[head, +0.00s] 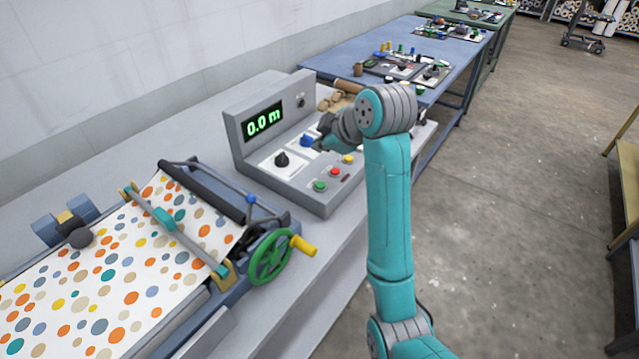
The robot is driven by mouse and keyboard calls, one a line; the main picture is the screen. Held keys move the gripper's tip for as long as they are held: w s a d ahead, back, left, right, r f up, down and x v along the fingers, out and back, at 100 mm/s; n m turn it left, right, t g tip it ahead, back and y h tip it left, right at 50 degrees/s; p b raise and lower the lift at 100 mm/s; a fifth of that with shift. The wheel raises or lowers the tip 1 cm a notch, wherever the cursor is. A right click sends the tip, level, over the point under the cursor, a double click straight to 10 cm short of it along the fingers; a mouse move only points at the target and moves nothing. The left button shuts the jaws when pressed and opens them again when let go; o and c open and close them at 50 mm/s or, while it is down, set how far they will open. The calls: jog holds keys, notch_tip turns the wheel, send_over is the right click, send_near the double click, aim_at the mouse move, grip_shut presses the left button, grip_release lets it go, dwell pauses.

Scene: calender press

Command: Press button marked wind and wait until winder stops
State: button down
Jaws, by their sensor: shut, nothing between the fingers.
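The grey control box (240,148) stands on the bench in the head view, with a green display (263,122) reading 0.0 m. Its sloped face carries a black knob (282,159), a blue knob (307,140), and green (320,185), red (334,172) and yellow (348,158) buttons. The button labels are too small to read, so I cannot tell which is marked wind. My gripper (324,144) is shut and empty over the far part of the face, near the blue knob. I cannot tell whether it touches anything. My arm hides the box's right end.
A machine with a spotted sheet (120,270), a dark roller (203,190) and a green handwheel (270,257) with a yellow handle stands left of the box. A blue table (345,58) with small parts is behind.

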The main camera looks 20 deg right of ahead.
aim_at(322, 186)
jog(key=shift+f, duration=4.35)
jog(key=shift+f, duration=0.4)
jog(key=shift+f, duration=0.4)
jog(key=shift+r, duration=0.85)
jog(key=shift+r, duration=0.1)
jog(key=shift+r, duration=2.4)
